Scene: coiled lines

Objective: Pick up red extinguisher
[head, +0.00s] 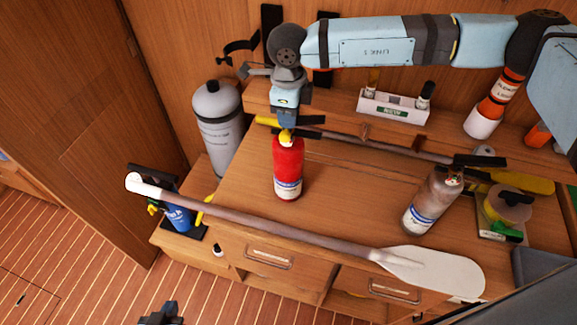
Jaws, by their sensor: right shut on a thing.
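The red extinguisher (288,168) is upright at the left-middle of the wooden counter, with a white and blue label band near its base. My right gripper (287,128) comes down from above and is shut on its top, around the valve and yellow part. The fingertips partly hide the valve. I cannot tell whether the base touches the counter. My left gripper (160,314) shows only as a dark piece at the bottom edge, away from the extinguisher; its jaws cannot be made out.
A paddle (432,272) lies along the counter's front, close before the red extinguisher. A brown-grey extinguisher (433,200) stands to the right, a grey cylinder (219,127) to the left. A blue bottle (179,217) sits lower left. A white holder (394,106) stands on the back shelf.

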